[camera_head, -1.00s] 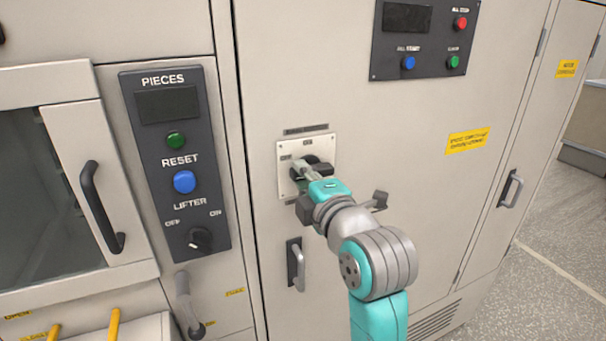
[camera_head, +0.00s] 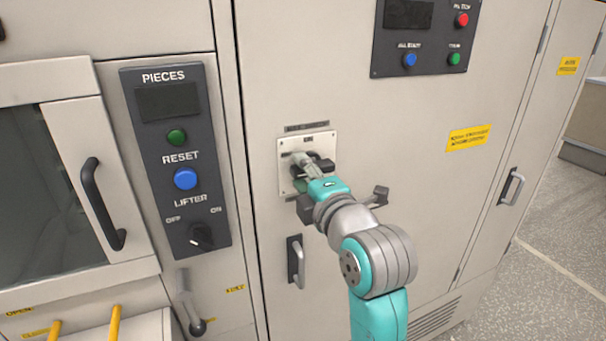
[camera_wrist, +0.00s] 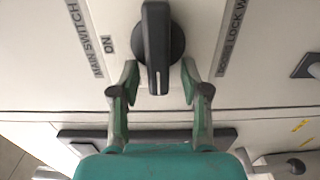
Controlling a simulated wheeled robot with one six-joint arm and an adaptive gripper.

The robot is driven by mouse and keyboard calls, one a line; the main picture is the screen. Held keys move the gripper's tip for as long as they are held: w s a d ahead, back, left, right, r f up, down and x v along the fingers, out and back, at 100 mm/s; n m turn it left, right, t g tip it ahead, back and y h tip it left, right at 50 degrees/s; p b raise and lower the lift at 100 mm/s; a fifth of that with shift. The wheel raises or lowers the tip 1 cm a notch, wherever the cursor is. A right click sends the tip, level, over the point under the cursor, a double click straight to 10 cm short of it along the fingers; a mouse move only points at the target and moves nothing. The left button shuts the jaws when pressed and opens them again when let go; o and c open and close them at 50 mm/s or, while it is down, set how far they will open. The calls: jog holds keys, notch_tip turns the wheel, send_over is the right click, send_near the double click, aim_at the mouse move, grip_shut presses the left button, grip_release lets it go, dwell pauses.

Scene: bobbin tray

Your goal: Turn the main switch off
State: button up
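The main switch is a black rotary knob (camera_wrist: 158,45) on a pale square plate (camera_head: 288,181) on the cabinet door. In the wrist view its bar handle runs up and down the picture, across from the "ON" label at its left. My gripper (camera_wrist: 160,82) is at the switch, its two green-lined fingers on either side of the handle's lower end. A gap shows between each fingertip and the handle, so it is open. In the head view my gripper (camera_head: 308,170) covers much of the knob and part of the plate.
A door handle (camera_head: 297,262) is just below the switch plate. A dark button panel (camera_head: 432,67) is at upper right. The PIECES panel (camera_head: 155,76), with its blue reset button (camera_head: 185,179) and lifter knob (camera_head: 201,236), is to the left.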

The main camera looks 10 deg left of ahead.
jog(key=v, duration=1.2)
jog(key=s+d+f+m+h, duration=0.25)
jog(key=d+f+m, duration=0.2)
jog(key=f, duration=0.45)
jog(key=s+d+f+m+t+h, duration=0.15)
jog(key=s+d+f+m, duration=0.3)
jog(key=f, duration=0.45)
jog(key=s+d+f+m+g+h, duration=0.15)
jog(key=d+f+m, duration=0.3)
jog(key=f, duration=0.45)
jog(key=s+d+f+m+h, duration=0.1)
jog(key=s+d+f+m, duration=0.25)
jog(key=s, duration=0.35)
jog(key=s+d+f+m+h, duration=0.2)
jog(key=s+f+m, duration=0.15)
jog(key=s, duration=0.35)
jog(key=s+d+m, duration=0.1)
jog(key=s+m, duration=0.1)
jog(key=s, duration=0.6)
jog(key=s+d+f+m+h, duration=0.1)
jog(key=s+m, duration=0.1)
jog(key=s, duration=0.5)
jog(key=shift+s+d, duration=0.35)
jog(key=shift+f+m+h, duration=0.15)
jog(key=shift+m+h, duration=0.1)
jog(key=shift+c, duration=0.5)
